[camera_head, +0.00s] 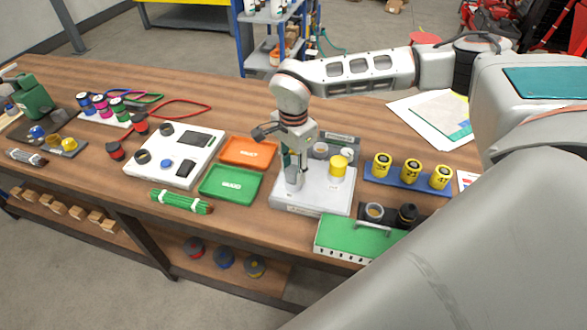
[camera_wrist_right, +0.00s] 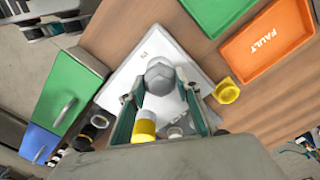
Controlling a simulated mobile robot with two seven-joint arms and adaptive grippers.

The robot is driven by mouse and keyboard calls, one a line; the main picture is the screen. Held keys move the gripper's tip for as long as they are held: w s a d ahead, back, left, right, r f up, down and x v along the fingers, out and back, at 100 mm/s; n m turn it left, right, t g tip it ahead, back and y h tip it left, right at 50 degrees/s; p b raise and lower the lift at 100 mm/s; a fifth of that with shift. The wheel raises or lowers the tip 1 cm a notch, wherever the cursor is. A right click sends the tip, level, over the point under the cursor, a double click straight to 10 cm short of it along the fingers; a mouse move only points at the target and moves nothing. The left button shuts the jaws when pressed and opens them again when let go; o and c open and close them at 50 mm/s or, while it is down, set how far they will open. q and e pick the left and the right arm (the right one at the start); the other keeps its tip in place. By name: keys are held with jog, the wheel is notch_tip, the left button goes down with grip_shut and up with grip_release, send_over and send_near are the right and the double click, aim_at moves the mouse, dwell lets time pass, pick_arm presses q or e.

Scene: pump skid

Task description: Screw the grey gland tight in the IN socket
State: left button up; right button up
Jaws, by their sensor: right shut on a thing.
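The grey gland (camera_wrist_right: 160,76) is a rounded, faceted piece between the fingertips of my right gripper (camera_wrist_right: 160,90) in the wrist view. In the head view, my right gripper (camera_head: 293,166) points down over the left part of the pale box (camera_head: 312,199), with the grey gland (camera_head: 293,180) low between its fingers. The gland hides the socket under it, so I cannot tell how deep it sits. A small mark, too small to read surely, lies on the box beside the gland. A yellow gland (camera_head: 338,166) stands upright on the box to the right. My left gripper is out of view.
An orange tray (camera_head: 248,152) and a green tray (camera_head: 231,183) lie left of the box. A green case (camera_head: 345,238) with a handle is close in front. A blue rack (camera_head: 407,178) with yellow cylinders stands right. A white panel (camera_head: 174,156) lies farther left.

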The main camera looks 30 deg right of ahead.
jog(key=m+b, duration=0.1)
jog(key=m, duration=0.3)
jog(key=m+b, duration=0.1)
jog(key=m, duration=0.4)
jog(key=o, duration=1.2)
jog(key=shift+c, duration=0.2)
